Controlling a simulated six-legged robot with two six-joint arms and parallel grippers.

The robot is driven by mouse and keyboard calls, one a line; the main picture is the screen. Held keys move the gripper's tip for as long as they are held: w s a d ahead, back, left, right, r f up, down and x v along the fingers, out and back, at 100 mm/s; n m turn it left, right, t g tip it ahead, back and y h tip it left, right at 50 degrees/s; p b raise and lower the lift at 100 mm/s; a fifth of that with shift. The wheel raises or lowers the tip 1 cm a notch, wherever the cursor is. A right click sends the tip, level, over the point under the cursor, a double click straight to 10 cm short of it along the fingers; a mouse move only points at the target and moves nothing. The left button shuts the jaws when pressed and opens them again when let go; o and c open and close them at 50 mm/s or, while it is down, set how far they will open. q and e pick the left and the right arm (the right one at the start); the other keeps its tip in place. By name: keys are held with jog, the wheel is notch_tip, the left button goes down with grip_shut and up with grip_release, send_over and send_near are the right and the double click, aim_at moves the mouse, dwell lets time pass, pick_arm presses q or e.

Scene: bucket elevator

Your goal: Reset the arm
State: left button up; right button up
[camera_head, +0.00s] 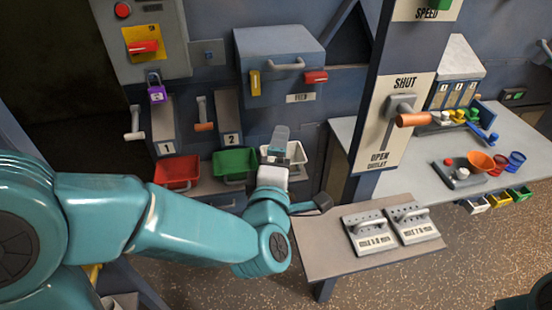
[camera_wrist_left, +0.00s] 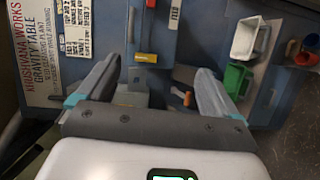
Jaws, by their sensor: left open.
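My left arm (camera_head: 180,218) reaches in from the left across the lower half of the head view. Its gripper (camera_head: 278,140) is raised in front of the bins below the blue-grey feed box. In the left wrist view, the two grey fingers (camera_wrist_left: 150,82) stand wide apart with nothing between them. The fingers appear clear of the panel and bins behind them. My right gripper is out of view; only a teal piece of my body shows at the lower right corner.
Red (camera_head: 177,172), green (camera_head: 235,163) and white (camera_head: 297,158) bins sit behind the gripper. A bench with two handled plates (camera_head: 367,231) stands right of the arm. An orange-handled lever (camera_head: 412,120) is on the post. A side table (camera_head: 400,165) holds coloured cups.

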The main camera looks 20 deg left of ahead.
pick_arm(q)
jog(key=shift+a+f, duration=0.1)
jog(key=shift+a, duration=0.05)
dwell(0.3)
jog(key=s+a+f+m+g, duration=0.1)
jog(key=a+f+m+g, duration=0.15)
jog(key=f, duration=1.05)
jog(key=a+f+m+g, duration=0.1)
jog(key=a+f+g, duration=0.25)
jog(key=f, duration=0.85)
jog(key=s+d+f+m+g+h, duration=0.3)
jog(key=s+f, duration=0.3)
jog(key=f, duration=0.1)
jog(key=s+d+f+m+g+h, duration=0.35)
jog(key=s+f, duration=0.25)
jog(key=f, duration=0.2)
jog(key=s+d+f+m+g+h, duration=0.1)
jog(key=s+d+m+g, duration=0.3)
jog(key=s+m, duration=0.3)
jog(key=shift+s+d+f+m+h, duration=0.25)
jog(key=shift+d+m+h, duration=0.15)
jog(key=shift+m, duration=0.3)
